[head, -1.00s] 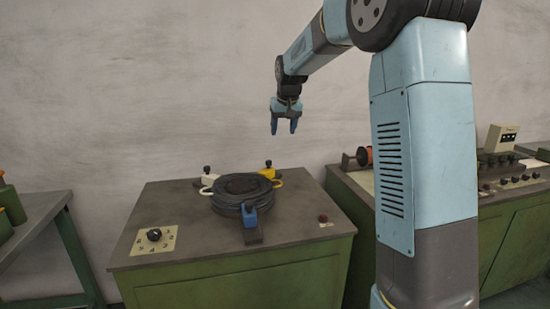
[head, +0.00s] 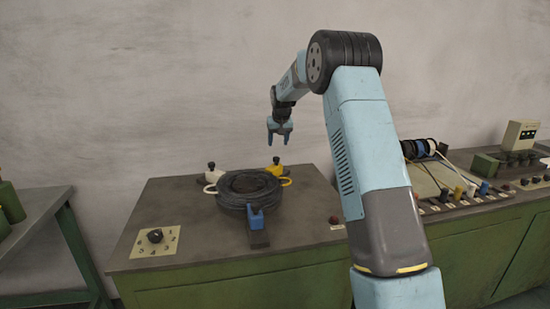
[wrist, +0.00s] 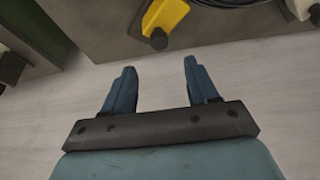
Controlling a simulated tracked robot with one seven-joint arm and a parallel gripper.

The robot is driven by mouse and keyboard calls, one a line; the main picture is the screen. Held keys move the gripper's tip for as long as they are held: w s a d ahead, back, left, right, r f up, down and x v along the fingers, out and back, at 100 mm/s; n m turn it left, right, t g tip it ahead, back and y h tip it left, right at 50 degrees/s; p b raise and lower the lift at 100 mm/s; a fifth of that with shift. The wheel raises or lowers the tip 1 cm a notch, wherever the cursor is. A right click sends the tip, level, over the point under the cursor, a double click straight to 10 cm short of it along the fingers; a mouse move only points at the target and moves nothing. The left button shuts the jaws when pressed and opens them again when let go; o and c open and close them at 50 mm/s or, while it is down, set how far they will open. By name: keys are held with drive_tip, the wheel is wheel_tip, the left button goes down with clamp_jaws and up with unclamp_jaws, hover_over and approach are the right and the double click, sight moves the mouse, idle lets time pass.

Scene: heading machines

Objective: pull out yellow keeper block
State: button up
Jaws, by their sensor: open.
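The yellow keeper block (head: 276,168) sits at the back right of a black coil (head: 247,187) on the green machine's grey top. It has a dark knob and a yellow loop at the coil's edge. In the wrist view the yellow block (wrist: 166,15) shows at the top, with its dark knob toward my gripper. My gripper (head: 279,133) is open and empty, pointing down in the air above the block. In the wrist view its two blue fingers (wrist: 157,80) stand apart, with the block beyond them and only pale wall between.
A white block (head: 212,176) stands at the coil's back left and a blue block (head: 256,217) at its front. A dial (head: 155,236) is at the machine's front left. A second machine (head: 480,190) with knobs stands right; a green bench (head: 40,215) stands left.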

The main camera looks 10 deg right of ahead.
sight(276, 158)
drive_tip(key=x, duration=1)
clamp_jaws()
idle(0.4)
drive_tip(key=shift+d, duration=0.1)
